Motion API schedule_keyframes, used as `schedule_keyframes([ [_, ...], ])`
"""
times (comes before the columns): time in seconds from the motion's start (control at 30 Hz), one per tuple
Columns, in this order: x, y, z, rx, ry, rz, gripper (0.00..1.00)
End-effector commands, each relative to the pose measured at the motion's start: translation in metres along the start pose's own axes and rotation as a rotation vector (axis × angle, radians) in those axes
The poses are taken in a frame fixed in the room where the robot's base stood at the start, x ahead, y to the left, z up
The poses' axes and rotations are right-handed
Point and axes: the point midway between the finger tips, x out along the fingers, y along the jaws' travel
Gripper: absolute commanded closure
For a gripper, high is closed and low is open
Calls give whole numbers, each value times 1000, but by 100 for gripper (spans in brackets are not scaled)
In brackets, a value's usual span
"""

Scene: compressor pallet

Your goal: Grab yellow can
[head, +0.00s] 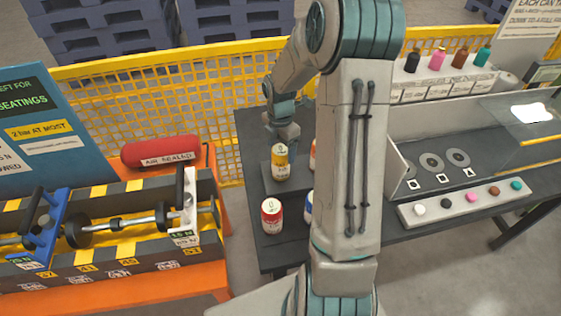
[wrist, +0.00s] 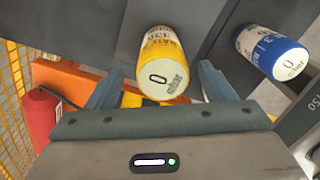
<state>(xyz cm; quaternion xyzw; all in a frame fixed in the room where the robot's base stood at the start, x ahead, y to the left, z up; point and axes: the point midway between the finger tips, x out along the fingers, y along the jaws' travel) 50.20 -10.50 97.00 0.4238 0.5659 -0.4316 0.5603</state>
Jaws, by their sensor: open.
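The yellow can (head: 280,165), with a white band, stands upright on a raised grey block on the dark table in the head view. In the wrist view, the yellow can (wrist: 163,62) shows its pale lid marked "0 mbar". My gripper (head: 283,136) is right above the can in the head view, pointing down. In the wrist view, my gripper (wrist: 158,78) is open, with one finger to each side of the can and gaps between. I cannot tell how far the fingertips reach down beside it.
A red can (head: 271,216) stands nearer on the table (head: 265,254). A blue can (wrist: 270,52) is right of the yellow one in the wrist view. My arm partly hides it and an orange can (head: 312,155) in the head view. A red air tank (head: 160,151) is at left.

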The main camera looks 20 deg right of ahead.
Motion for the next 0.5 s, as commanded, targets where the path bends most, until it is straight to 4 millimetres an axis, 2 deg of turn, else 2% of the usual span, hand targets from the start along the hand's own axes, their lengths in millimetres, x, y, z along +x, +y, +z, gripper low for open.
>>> schedule_keyframes([
  [0.2,28,-2,-3,0,1,-2,24],
  [0.5,34,-2,-3,1,0,-1,24],
])
